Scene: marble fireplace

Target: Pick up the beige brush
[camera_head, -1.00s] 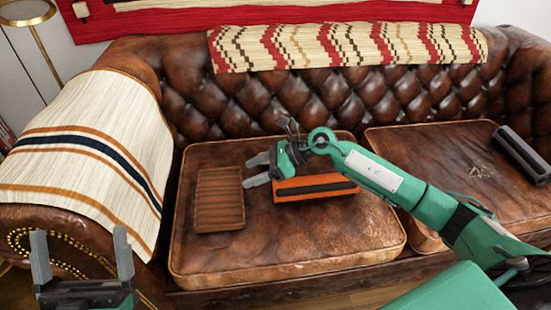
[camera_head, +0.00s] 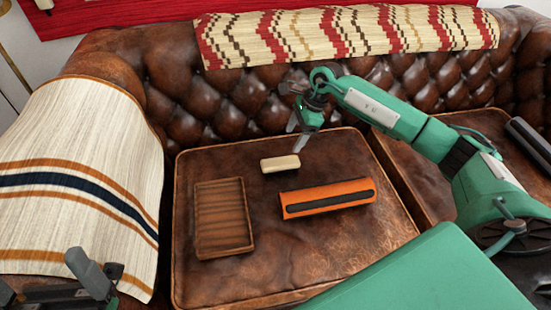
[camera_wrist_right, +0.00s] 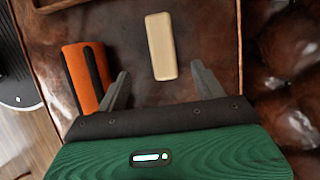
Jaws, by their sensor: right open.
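The beige brush (camera_head: 280,163) is a small pale block lying flat on the left seat cushion of the brown leather sofa. It also shows in the right wrist view (camera_wrist_right: 161,46), ahead of and between the fingers, apart from them. My right gripper (camera_head: 297,136) is above and just right of the brush, open and empty; its fingers show in the right wrist view (camera_wrist_right: 160,85). My left gripper (camera_head: 92,280) is at the lower left, partly cut off by the frame, far from the brush; its opening is unclear.
An orange case with a black strip (camera_head: 328,197) lies in front of the brush. A brown ribbed tray (camera_head: 224,220) lies left of it. The tufted sofa back (camera_head: 220,100) rises behind. A dark cylinder (camera_head: 530,139) lies on the right cushion.

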